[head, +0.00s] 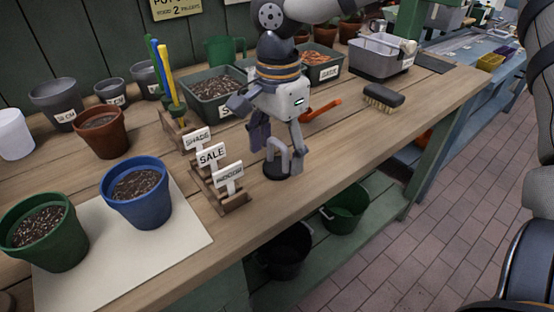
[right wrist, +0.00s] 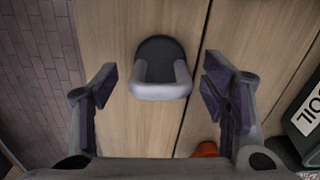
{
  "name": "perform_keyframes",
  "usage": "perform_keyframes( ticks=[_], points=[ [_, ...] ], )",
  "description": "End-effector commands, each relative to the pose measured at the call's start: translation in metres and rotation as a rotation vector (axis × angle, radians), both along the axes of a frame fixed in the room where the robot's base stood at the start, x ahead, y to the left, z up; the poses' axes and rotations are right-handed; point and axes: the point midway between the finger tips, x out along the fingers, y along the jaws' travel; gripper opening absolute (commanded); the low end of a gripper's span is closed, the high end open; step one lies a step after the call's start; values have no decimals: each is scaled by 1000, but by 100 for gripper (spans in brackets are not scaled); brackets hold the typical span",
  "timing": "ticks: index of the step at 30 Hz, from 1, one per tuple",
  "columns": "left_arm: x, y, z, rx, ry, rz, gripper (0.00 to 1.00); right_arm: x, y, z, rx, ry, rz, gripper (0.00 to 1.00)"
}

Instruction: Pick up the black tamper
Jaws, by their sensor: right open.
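The tamper (head: 276,174) stands on the wooden bench, with a black round base and a grey loop handle. In the right wrist view the tamper (right wrist: 160,88) lies centred between the finger pads, its handle nearer to me than its base. My right gripper (head: 278,148) is above it, pointing down, with its fingers spread on both sides of the handle. In the right wrist view the gripper (right wrist: 158,84) is open, and a gap shows between each pad and the handle. My left gripper is not in view.
A rack of small signs (head: 218,185) stands close to the left of the tamper. An orange-handled tool (head: 322,108) and a brush (head: 383,97) lie behind and to the right. A blue pot (head: 138,195) stands at the left. Bench in front is clear.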

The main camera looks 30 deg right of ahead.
Motion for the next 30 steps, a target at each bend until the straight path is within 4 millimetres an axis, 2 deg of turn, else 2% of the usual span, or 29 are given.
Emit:
perform_keyframes(
  ticks=[1, 6, 8, 9, 16, 20, 23, 30],
  points=[
    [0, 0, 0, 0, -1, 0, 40, 0, 0, 1, 0, -1, 0, 67],
    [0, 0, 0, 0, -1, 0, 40, 0, 0, 1, 0, -1, 0, 29],
    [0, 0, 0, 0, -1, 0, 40, 0, 0, 1, 0, -1, 0, 15],
    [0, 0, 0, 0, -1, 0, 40, 0, 0, 1, 0, -1, 0, 12],
    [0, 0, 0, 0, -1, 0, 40, 0, 0, 1, 0, -1, 0, 12],
    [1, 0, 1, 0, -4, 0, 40, 1, 0, 11, 2, -4, -1, 12],
    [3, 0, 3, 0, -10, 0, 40, 1, 0, 31, 1, -8, -1, 12],
    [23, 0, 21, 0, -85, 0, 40, -47, 14, 98, 1, -19, 3, 12]
  ],
)
